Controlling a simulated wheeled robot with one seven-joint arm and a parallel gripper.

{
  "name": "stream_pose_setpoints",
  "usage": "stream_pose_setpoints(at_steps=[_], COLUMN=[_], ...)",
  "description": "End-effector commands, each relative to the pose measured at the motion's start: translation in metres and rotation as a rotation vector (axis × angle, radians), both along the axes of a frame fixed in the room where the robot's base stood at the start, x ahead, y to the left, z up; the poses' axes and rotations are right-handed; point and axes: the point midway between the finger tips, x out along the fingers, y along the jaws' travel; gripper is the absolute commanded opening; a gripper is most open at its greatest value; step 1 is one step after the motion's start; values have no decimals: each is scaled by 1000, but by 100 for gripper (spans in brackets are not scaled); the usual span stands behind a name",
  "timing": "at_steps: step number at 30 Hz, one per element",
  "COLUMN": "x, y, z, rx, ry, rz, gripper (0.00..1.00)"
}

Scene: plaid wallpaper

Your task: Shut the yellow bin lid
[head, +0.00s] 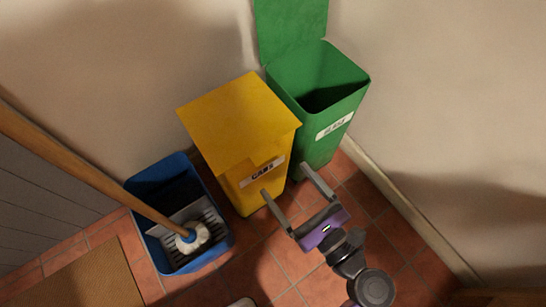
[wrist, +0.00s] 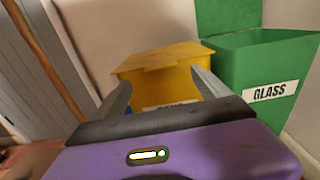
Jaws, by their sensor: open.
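The yellow bin (head: 240,192) stands between a blue bucket and a green bin, with a label on its front that is partly readable. Its yellow lid (head: 235,115) lies over the bin's top, covering the opening; I cannot tell whether it is fully down. The lid also shows in the wrist view (wrist: 165,58), ahead between the fingers, nearly flat. My gripper (head: 284,179) is open and empty, in front of the yellow bin with its fingers pointing towards it. I cannot tell whether the fingers touch the bin. The fingers hide part of the bin in the wrist view.
The green bin (head: 320,125), labelled GLASS in the wrist view (wrist: 262,65), stands on the right with its lid (head: 290,25) up. The blue bucket (head: 163,250) and a wooden-handled mop (head: 100,180) are on the left. A brown mat (head: 90,280) lies on the tiled floor.

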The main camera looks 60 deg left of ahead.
Motion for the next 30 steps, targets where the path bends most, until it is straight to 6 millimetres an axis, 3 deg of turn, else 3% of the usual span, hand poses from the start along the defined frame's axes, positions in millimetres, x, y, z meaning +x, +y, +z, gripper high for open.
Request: stream_pose_setpoints(at_steps=[5,18,29,30], x=[-2,-8,-8,-8], y=[14,72,77,77], z=[-2,-2,-1,-1], rx=[-2,-3,-4,-4], ry=[15,13,13,13], rz=[2,-2,-5,-5], gripper=[85,85,85,80])
